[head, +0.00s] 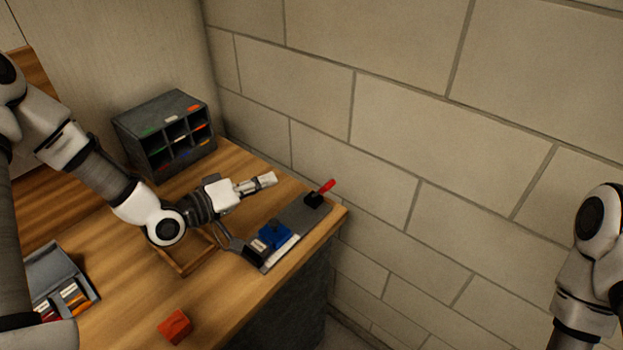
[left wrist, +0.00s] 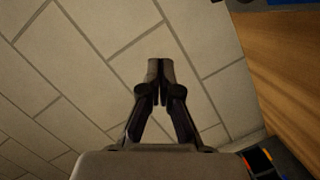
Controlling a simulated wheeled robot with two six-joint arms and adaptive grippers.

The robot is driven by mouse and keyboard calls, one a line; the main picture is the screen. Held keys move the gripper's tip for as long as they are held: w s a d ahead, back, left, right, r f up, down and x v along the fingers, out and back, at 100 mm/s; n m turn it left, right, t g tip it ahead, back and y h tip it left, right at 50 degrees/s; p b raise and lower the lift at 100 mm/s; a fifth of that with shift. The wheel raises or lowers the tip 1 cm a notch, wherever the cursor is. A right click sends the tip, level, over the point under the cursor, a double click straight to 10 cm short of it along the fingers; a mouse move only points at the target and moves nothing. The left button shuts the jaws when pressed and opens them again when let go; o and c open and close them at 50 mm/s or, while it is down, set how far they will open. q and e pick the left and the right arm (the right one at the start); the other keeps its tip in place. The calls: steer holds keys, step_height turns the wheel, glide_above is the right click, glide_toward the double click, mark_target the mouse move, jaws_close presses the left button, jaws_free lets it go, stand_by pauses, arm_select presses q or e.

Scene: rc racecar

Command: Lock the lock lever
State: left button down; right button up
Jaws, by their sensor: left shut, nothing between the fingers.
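A grey base plate (head: 299,224) lies along the right edge of the wooden bench in the head view. A red-handled lever (head: 327,186) stands tilted up on a black mount at its far end. A blue block (head: 272,236) sits at its near end, beside a dark angled arm (head: 230,239). I cannot tell for sure which part is the lock lever. My left gripper (head: 268,180) is shut and empty, left of the red lever and apart from it. In the left wrist view its closed fingers (left wrist: 160,72) point at the wall. My right gripper is out of view.
A dark compartment organiser (head: 165,140) stands at the back left against the wall. A wooden frame (head: 184,265) lies under my left arm. An orange-red block (head: 175,327) and a grey case (head: 58,282) are nearer. The block wall (head: 400,110) rises behind the bench.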

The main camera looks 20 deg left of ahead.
mark_target(322, 190)
arm_select(q)
steer(key=p+x, duration=0.1)
steer(key=x, duration=0.9)
steer(key=shift+d+p, duration=0.1)
steer(key=shift+p, duration=0.3)
steer(key=d+f, duration=0.1)
steer(key=s+d+f+p, duration=0.1)
steer(key=shift+s+d, duration=0.1)
steer(key=shift+d, duration=0.2)
steer(key=shift+d+f, duration=0.15)
steer(key=shift+f, duration=0.05)
